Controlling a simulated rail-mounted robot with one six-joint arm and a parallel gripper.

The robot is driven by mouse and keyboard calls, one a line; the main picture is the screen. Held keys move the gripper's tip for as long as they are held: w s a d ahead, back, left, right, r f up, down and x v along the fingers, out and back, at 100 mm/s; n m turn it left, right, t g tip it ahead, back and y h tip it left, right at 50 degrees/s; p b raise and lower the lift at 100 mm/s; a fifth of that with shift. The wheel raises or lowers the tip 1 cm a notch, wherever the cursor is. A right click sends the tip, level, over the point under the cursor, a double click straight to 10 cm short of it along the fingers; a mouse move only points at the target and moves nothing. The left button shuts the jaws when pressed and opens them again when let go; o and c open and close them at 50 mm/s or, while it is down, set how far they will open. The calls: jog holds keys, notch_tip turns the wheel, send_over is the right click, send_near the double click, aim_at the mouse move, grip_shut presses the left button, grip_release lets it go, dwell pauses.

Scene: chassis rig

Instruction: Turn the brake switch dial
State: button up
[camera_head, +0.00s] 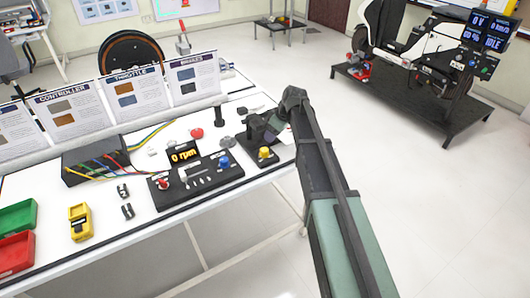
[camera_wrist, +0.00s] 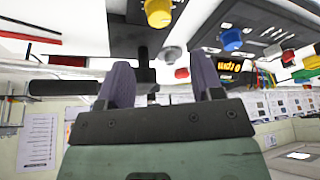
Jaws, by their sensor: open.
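A yellow dial (camera_head: 264,152) stands on a small black box at the right end of the white bench. In the upside-down wrist view the yellow dial (camera_wrist: 158,12) shows at the top edge, partly cut off. I cannot read which dial is labelled as the brake switch. My gripper (camera_head: 262,128) is above the bench end, just behind the yellow dial in the head view and apart from it. In the wrist view my gripper (camera_wrist: 161,65) has two purple-grey fingers spread wide, with nothing held between them.
A black panel beside it carries a blue knob (camera_head: 225,162), a red knob (camera_head: 163,184) and a "0 rpm" display (camera_head: 185,155). A grey dome (camera_head: 227,142) and red button (camera_head: 196,133) stand behind. Sign boards (camera_head: 136,92) line the back.

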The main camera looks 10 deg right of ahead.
aim_at(265, 149)
jog(key=b+x, duration=1)
jog(key=x, duration=0.1)
jog(key=shift+s+d, duration=0.1)
jog(key=shift+d, duration=0.05)
jog(key=shift+r, duration=0.1)
